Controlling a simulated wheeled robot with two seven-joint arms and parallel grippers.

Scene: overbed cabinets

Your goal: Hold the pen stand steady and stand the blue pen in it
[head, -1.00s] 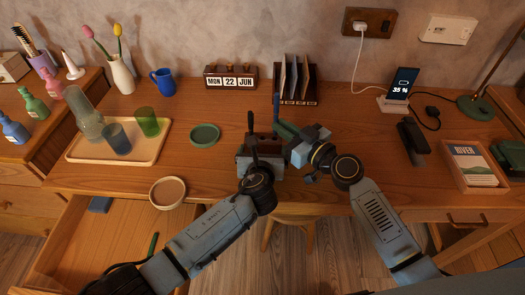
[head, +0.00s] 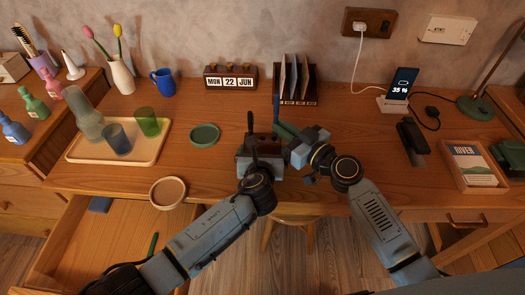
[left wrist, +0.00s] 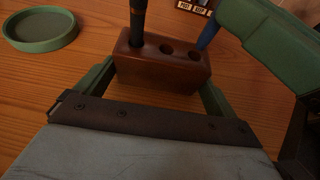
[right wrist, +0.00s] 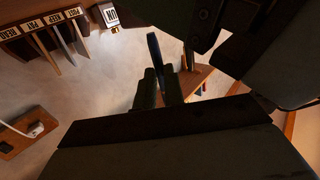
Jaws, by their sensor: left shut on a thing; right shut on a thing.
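The pen stand (left wrist: 165,66) is a brown wooden block with round holes on the desk. It also shows in the head view (head: 266,137). A dark pen (left wrist: 137,22) stands upright in its left hole. My left gripper (left wrist: 155,85) is shut on the stand, with a finger at each end. The blue pen (left wrist: 209,33) is held roughly upright by my right gripper (head: 281,130), over the right end of the stand. Its lower end is at the right-hand holes; I cannot tell whether it is inside one. The pen also shows in the right wrist view (right wrist: 155,50).
A green dish (head: 205,134) lies left of the stand, and a tray (head: 90,152) with glasses is further left. A letter rack (head: 296,98) stands behind. An open drawer (head: 95,235) is at front left.

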